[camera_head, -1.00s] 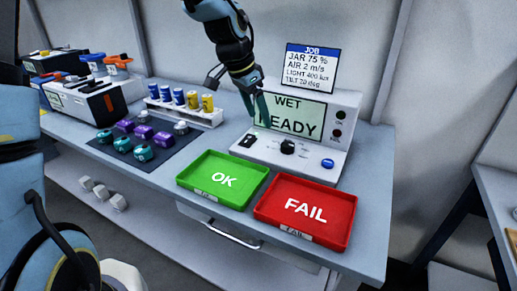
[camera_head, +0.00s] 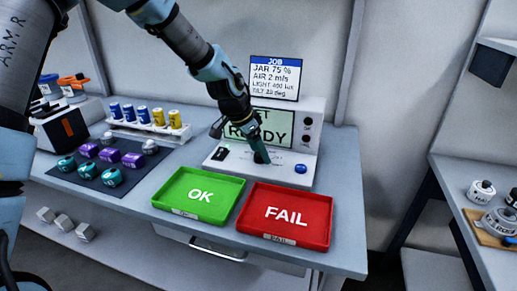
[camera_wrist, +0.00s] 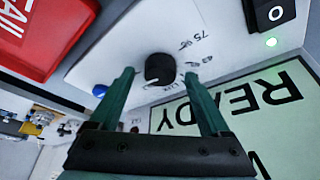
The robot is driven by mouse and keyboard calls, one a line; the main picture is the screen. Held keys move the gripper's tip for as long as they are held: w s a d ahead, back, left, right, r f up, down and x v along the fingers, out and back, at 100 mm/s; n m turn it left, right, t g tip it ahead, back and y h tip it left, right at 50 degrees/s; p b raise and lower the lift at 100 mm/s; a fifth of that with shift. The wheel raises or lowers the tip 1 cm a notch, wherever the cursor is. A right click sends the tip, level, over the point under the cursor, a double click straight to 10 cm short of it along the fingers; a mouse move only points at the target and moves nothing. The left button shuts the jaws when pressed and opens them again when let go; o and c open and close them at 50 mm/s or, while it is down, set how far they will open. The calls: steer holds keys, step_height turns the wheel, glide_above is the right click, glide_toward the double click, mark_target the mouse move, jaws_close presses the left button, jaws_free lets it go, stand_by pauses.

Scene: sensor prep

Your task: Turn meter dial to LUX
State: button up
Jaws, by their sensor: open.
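The meter (camera_head: 311,112) stands on the table with a green screen (camera_head: 270,128) reading READY, partly covered by my arm; the screen also shows upside down in the wrist view (camera_wrist: 240,112). The black round dial (camera_wrist: 160,69) is on the meter's pale front panel (camera_wrist: 110,57), with small printed markings around it, too small to read surely. My gripper (camera_wrist: 158,74) is open, its green fingertips on either side of the dial, apart from it as far as I can tell. In the head view my gripper (camera_head: 261,157) is over the panel and hides the dial.
A green OK tray (camera_head: 165,197) and a red FAIL tray (camera_head: 325,238) lie in front of the meter. A blue button (camera_head: 300,169) and a black switch (camera_head: 220,153) flank the dial. A JOB sign (camera_head: 275,78) stands behind. Jars on a dark mat (camera_head: 88,178) are at left.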

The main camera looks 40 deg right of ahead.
steer(key=shift+d+f, duration=0.1)
steer(key=shift+f, duration=0.2)
jaws_close()
stand_by(0.5)
